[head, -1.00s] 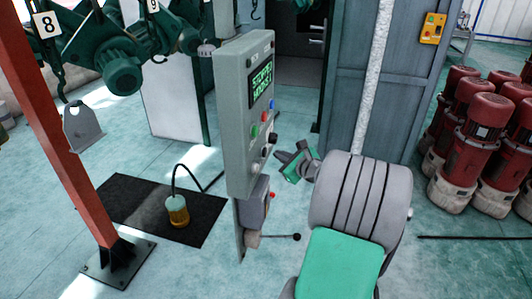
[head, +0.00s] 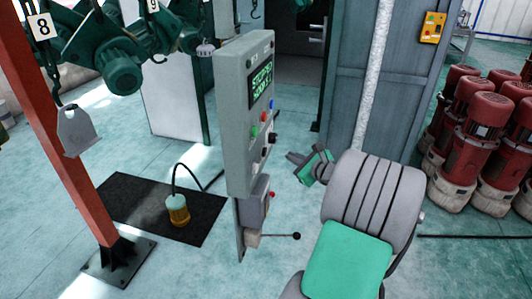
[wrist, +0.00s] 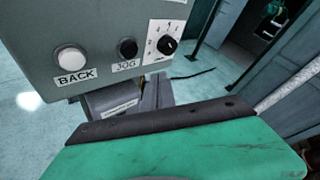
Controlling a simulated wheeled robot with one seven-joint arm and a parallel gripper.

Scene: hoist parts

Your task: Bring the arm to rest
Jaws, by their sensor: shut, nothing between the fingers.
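My gripper (head: 301,166) is in the middle of the head view, just right of the grey control panel (head: 236,130), with a gap between them. Its fingers point left towards the panel and look closed with nothing in them. My grey and green arm fills the lower right of that view. The panel has a lit green display (head: 262,84) and coloured buttons. In the wrist view, the panel's lower part (wrist: 100,30) shows a white BACK button, a black JOG button and a rotary knob. My green wrist part covers the bottom; the fingertips are not visible there.
A red post (head: 66,150) with a hanging grey plate (head: 76,130) stands at the left. Several red motors (head: 487,130) stand at the right. A lever with a black ball (head: 296,236) sticks out below the panel.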

